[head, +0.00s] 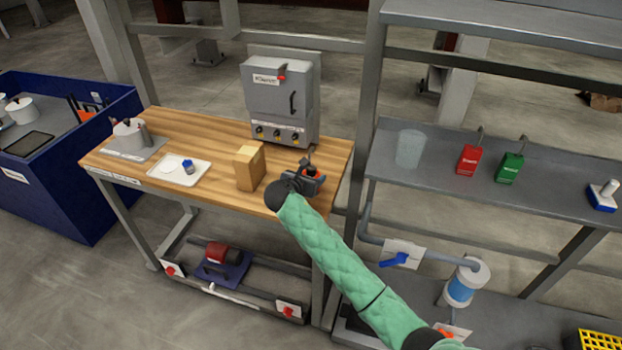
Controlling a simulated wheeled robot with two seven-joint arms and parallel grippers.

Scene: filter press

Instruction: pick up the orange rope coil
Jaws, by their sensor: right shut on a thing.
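My right gripper (313,181) is at the right end of the wooden workbench, at or just above its top. It is shut on a small orange and dark thing (311,171), mostly hidden by the jaws. I cannot tell for sure that this is the orange rope coil. An orange patch (85,115) also shows inside the blue bin at the left, too small to make out. My left gripper is not in view.
A grey shelf (440,175) with padlocks stands right, past a post.

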